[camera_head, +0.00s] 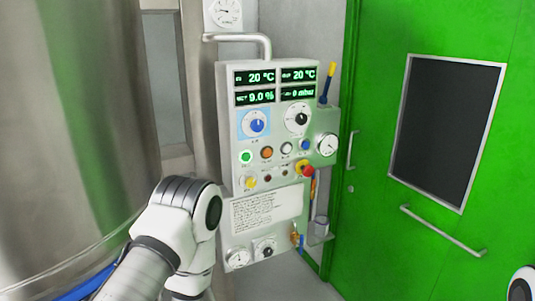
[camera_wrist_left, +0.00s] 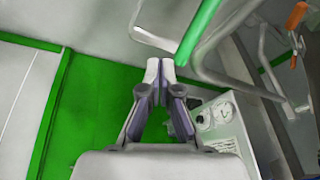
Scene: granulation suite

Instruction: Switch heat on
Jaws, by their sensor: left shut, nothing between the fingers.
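The control panel (camera_head: 265,130) stands in the middle of the head view. Its displays (camera_head: 276,86) read 20 °C, 20 °C, 9.0 % and 0 mbar. Below them are a blue knob (camera_head: 257,125) and a black-and-white knob (camera_head: 297,119). A row holds a lit green button (camera_head: 246,157), an orange button (camera_head: 266,153), a white one and a blue one. Their labels are too small to read. My left gripper (camera_wrist_left: 160,66) is shut and empty in the left wrist view, apart from the panel's gauge section (camera_wrist_left: 212,115). My right gripper is not in view.
A red emergency stop (camera_head: 306,169) and a round gauge (camera_head: 327,145) stick out at the panel's right. A bent pipe (camera_head: 245,38) runs above it. A large steel vessel (camera_head: 75,120) fills the left. A green door (camera_head: 375,160) with a handle stands right.

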